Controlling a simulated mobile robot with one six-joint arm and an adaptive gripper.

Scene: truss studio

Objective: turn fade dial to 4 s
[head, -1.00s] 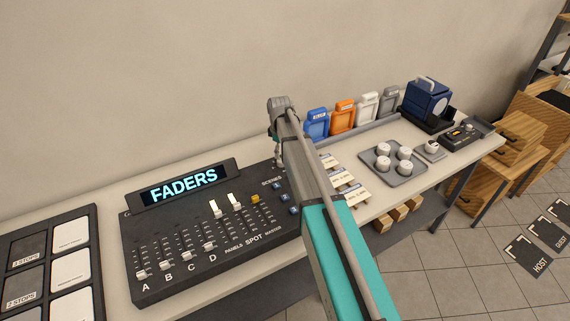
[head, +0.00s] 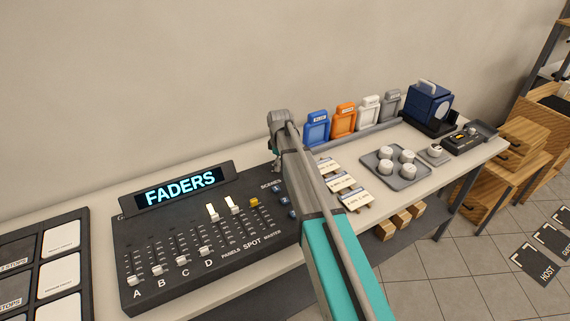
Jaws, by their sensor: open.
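A small grey block with a pale round knob (head: 436,149) sits towards the right end of the desk. It looks like a dial, but its markings are too small to read, so I cannot tell its setting. My gripper (head: 277,164) hangs down at the end of my arm by the right edge of the fader console (head: 125,255), well left of the knob. My arm hides most of it. It is open, with nothing seen in it.
A grey tray with white round pieces (head: 372,155) lies left of the knob. Label cards (head: 343,182) lie nearer my arm. Coloured holders (head: 343,120) and a blue lamp-like unit (head: 428,104) stand at the back. Wooden drawers (head: 520,140) stand beyond the desk's right end.

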